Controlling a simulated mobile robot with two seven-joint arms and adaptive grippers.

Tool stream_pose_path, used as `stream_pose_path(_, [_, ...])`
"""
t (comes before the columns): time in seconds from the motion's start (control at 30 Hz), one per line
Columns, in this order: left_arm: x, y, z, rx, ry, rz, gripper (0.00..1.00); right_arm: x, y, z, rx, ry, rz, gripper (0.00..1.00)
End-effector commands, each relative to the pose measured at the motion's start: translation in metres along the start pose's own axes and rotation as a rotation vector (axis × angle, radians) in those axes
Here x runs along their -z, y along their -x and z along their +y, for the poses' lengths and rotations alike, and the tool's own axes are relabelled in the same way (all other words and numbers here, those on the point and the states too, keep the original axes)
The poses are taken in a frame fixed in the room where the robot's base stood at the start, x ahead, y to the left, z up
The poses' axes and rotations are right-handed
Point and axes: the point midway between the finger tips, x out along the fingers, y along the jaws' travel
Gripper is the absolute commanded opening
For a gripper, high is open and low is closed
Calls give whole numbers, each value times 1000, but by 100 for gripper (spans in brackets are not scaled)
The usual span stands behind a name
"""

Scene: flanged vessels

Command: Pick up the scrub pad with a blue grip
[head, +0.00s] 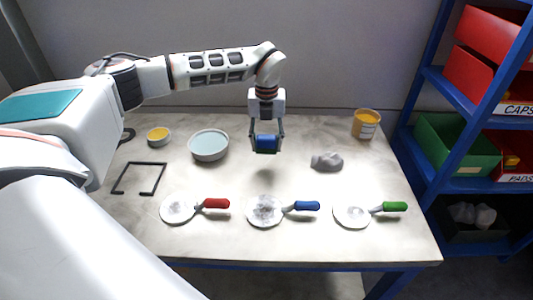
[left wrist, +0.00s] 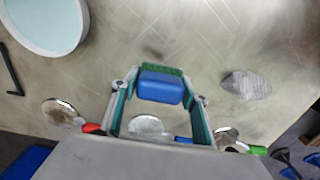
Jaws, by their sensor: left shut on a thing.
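The scrub pad with a blue grip (head: 266,141) is held off the table by my left gripper (head: 266,148). In the left wrist view the pad's blue grip (left wrist: 161,88) sits between the two fingers, with green bristly scrub material along its far side. My left gripper (left wrist: 160,100) is shut on it, one finger on each side. A soft shadow lies on the table below, so the pad is clear of the surface. My right gripper is in neither view.
Three round white discs with red (head: 216,203), blue (head: 306,205) and green (head: 395,206) handles lie along the front. A water bowl (head: 208,157), yellow dish (head: 158,141), black frame (head: 124,192), grey rag (head: 327,161) and orange-yellow tin (head: 366,131) stand around. A blue shelf (head: 459,150) holds bins at right.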

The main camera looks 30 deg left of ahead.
Motion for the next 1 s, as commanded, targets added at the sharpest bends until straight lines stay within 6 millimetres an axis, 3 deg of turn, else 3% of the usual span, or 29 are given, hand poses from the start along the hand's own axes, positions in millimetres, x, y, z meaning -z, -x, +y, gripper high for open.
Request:
stream_pose_path(0.2, [-1,65,0,4,1,-5,23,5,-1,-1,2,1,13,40])
stream_pose_path(0.5, [0,126,0,1,0,-2,23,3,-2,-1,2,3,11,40])
stream_pose_path(0.7, [0,141,0,0,0,0,23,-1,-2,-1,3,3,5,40])
stream_pose_path(1.0, [0,144,0,0,0,1,23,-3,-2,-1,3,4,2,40])
